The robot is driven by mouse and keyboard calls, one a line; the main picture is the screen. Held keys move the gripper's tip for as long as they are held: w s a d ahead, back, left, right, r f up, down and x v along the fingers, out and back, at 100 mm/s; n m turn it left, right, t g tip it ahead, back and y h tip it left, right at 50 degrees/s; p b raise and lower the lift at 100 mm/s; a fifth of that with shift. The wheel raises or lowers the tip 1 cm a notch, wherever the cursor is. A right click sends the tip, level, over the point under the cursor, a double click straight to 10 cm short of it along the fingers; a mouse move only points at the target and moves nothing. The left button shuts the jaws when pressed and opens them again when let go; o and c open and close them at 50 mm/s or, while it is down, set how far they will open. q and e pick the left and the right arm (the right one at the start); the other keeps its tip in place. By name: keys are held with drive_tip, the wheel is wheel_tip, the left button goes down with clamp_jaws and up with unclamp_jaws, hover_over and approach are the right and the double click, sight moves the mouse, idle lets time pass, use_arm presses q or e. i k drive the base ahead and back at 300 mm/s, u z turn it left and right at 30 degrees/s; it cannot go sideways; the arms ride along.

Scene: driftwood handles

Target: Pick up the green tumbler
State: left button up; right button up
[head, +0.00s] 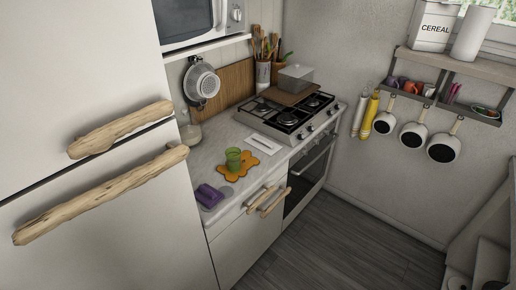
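The green tumbler (233,160) stands upright on an orange, irregularly shaped mat (243,172) on the pale countertop. It is in the middle of the head view, left of the stove. Its near, left and right sides are clear of other objects. Neither of my grippers shows in the head view.
A purple object (208,196) lies on the counter's front left. A white flat item (263,144) lies behind the mat. The gas stove (289,115) is to the right, carrying a board and pot (295,78). The fridge (100,200) with driftwood handles stands close on the left. The floor (345,240) is clear.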

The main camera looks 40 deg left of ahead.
sight(233, 155)
drive_tip(key=i, duration=1.15)
drive_tip(key=u, duration=1.9)
